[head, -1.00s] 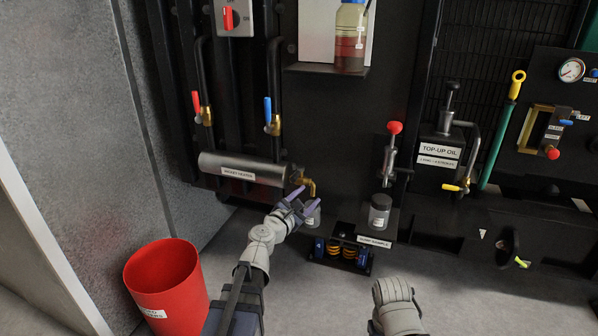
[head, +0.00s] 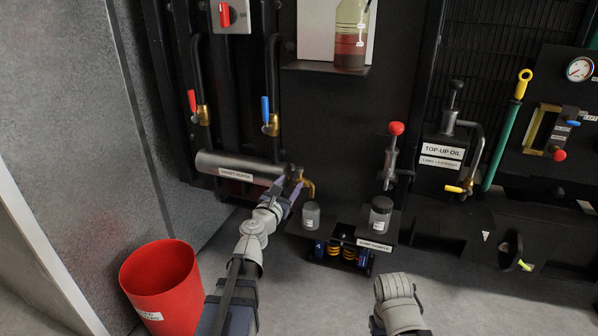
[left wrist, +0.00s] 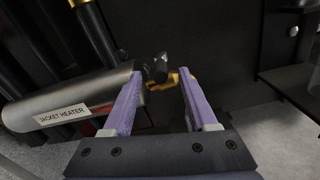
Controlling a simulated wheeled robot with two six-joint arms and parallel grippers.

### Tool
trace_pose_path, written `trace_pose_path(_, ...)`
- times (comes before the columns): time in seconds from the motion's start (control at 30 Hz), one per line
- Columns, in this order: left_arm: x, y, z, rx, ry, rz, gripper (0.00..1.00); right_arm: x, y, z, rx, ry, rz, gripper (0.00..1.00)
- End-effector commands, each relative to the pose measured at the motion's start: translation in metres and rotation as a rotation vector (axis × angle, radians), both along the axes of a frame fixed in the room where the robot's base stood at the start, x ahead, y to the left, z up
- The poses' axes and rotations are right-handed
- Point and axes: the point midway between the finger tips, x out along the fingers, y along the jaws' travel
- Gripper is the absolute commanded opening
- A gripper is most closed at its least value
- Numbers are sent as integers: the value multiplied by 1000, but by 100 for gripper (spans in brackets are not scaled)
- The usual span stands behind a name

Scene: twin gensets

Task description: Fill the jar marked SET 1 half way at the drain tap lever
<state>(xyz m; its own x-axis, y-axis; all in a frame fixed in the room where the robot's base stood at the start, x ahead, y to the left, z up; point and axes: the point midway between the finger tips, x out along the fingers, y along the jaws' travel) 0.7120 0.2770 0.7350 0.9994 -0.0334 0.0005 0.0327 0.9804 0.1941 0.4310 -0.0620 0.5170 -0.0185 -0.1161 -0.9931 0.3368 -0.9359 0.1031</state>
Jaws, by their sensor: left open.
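The drain tap (head: 308,187) is brass, at the right end of the grey jacket heater cylinder (head: 235,166). In the left wrist view, its brass body (left wrist: 183,78) and dark lever end (left wrist: 158,66) show between my finger tips. My left gripper (head: 291,181) is open and empty, with its fingers towards the tap; contact cannot be told. A grey-looking jar (head: 311,215) stands upright below the tap, just right of my gripper. A second, dark-lidded jar (head: 381,214) stands on the sump sample shelf. No SET 1 marking is readable. My right gripper is out of view.
A red-knobbed hand pump (head: 391,155) stands above the second jar. Red (head: 193,101) and blue (head: 265,108) valve levers are on pipes above the heater. A red bin (head: 160,285) stands on the floor at left. A bottle (head: 350,40) stands on a shelf above.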

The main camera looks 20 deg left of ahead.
Motion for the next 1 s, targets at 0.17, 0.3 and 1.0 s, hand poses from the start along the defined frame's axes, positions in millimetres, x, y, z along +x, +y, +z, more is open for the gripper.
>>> trace_pose_path(0.17, 10, 0, 0, 0, 0, -1, 58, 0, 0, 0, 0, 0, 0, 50)
trace_pose_path(0.3, 28, -1, 0, 1, 0, -1, 58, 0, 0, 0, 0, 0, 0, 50)
trace_pose_path(1.0, 78, -3, 0, 1, 0, -1, 53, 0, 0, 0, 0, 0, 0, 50)
